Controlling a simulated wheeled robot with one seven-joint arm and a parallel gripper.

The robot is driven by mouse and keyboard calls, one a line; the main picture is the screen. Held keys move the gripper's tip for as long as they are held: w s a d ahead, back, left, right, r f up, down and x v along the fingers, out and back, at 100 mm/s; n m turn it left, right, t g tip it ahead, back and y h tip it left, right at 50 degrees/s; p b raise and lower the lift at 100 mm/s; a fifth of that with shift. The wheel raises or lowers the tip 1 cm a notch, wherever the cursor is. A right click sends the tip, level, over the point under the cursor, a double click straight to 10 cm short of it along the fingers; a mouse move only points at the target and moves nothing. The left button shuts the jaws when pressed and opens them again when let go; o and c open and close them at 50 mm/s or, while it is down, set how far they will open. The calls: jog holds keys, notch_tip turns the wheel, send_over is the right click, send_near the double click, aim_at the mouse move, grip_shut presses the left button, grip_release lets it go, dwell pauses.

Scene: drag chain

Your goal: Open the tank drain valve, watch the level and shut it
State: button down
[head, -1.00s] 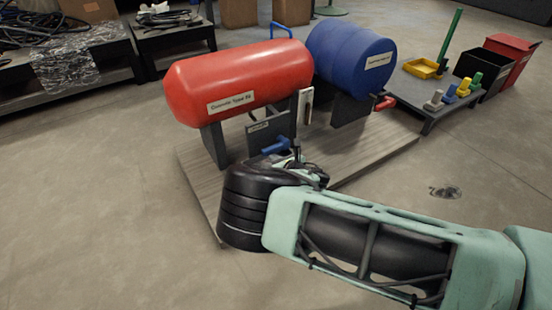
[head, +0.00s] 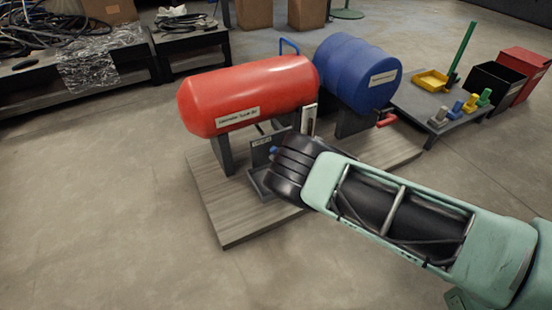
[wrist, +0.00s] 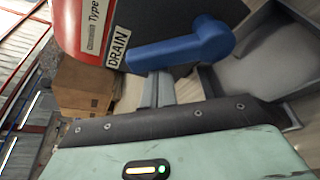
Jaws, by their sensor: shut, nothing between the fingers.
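The red tank (head: 240,90) lies on its side on a wooden base (head: 235,220), with a pale upright gauge strip (head: 309,118) at its right end. Its blue valve handle (wrist: 185,48) shows large in the wrist view, beside the DRAIN label (wrist: 118,47). In the head view only a bit of the blue handle (head: 274,150) shows past my wrist. My gripper (wrist: 157,88) is shut and empty, its fingertips right by the handle's underside; I cannot tell whether they touch. A level in the gauge is too small to read.
A blue tank (head: 350,65) with a red handle (head: 387,120) stands behind on the same base. A dark tray (head: 262,185) sits below the valve. To the right is a low table (head: 420,105) with several coloured handles. Floor at the left is clear.

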jog(key=d+r+m+y+p, duration=0.1)
jog(key=m, duration=0.1)
jog(key=w+d+r+m+y+p, duration=0.1)
jog(key=m, duration=0.1)
jog(key=d+m+p, duration=0.1)
jog(key=m, duration=0.1)
jog(key=shift+w+d+r+t+y, duration=0.1)
jog(key=shift+w+r+t+y, duration=0.15)
jog(key=shift+r+t+y, duration=0.15)
jog(key=shift+w+d, duration=0.1)
jog(key=shift+d, duration=0.1)
dwell(0.4)
jog(key=p+v, duration=0.7)
jog(key=v, duration=1)
jog(key=shift+r, duration=0.1)
